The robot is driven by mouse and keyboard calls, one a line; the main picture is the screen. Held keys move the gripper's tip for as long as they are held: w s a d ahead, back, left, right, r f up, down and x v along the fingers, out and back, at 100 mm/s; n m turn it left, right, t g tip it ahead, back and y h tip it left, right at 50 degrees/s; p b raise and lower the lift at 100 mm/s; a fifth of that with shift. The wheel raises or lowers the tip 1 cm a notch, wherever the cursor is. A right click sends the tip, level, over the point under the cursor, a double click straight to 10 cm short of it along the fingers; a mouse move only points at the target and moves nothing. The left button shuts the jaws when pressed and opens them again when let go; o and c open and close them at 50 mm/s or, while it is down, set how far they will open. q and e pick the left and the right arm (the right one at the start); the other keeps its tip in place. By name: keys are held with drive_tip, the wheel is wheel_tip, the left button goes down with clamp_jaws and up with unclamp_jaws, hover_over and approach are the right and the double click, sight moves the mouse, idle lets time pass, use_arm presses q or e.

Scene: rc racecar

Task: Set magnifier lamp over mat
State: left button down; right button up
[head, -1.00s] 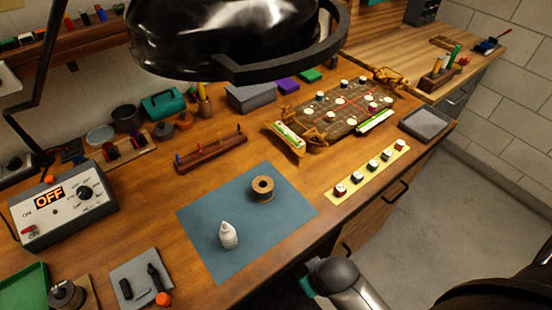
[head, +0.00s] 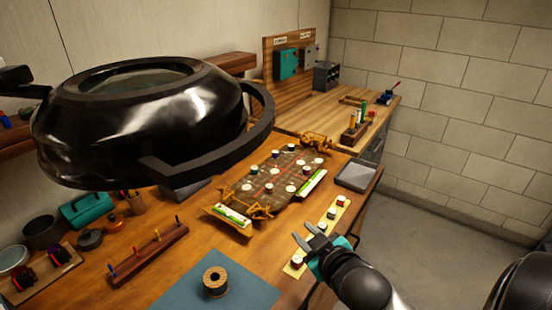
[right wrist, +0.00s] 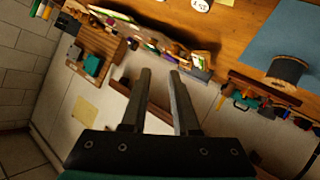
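The magnifier lamp (head: 140,120) is a large glossy black head with a black curved handle (head: 255,145) on its right side. It hangs in the upper left of the head view, above the bench and close to the camera. The blue mat (head: 250,290) lies on the bench at the bottom edge, partly cut off, with a thread spool (head: 215,281) on it. My right gripper (head: 308,235) is open and empty, above the bench's front edge, to the right of the mat and apart from the lamp. Its separated fingers show in the right wrist view (right wrist: 159,72). My left gripper is out of view.
A circuit board (head: 280,180) in a holder stands mid-bench. A yellow strip of small jars (head: 321,232) lies near my right gripper. A grey tray (head: 357,175) sits at the right edge. A wooden rack (head: 148,255) and pots (head: 89,239) are at left. Open floor lies right.

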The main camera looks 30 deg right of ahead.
drive_tip(key=w+d+r+n+t+y, duration=0.1)
drive_tip(key=d+r+n+t+y, duration=0.3)
drive_tip(key=r, duration=0.6)
drive_tip(key=w+d+r+n+t+y, duration=0.15)
drive_tip(key=r+n+t+y, duration=0.4)
drive_tip(key=r, duration=0.55)
drive_tip(key=s+a+r+n+g+y, duration=0.1)
drive_tip(key=s+r+n+g+y, duration=0.3)
drive_tip(key=s+n+g+y, duration=0.5)
drive_tip(key=s+a+r+n+g+y, duration=0.2)
drive_tip(key=s+r+n+g+y, duration=0.35)
drive_tip(key=n, duration=0.75)
drive_tip(key=w+a+r+g+h+p, duration=0.1)
drive_tip(key=w+a, duration=0.4)
drive_tip(key=a, duration=0.9)
drive_tip(key=g+p, duration=0.1)
drive_tip(key=p, duration=0.1)
drive_tip(key=shift+w+p, duration=0.3)
drive_tip(key=shift+w, duration=0.1)
drive_tip(key=shift+r, duration=0.1)
clamp_jaws()
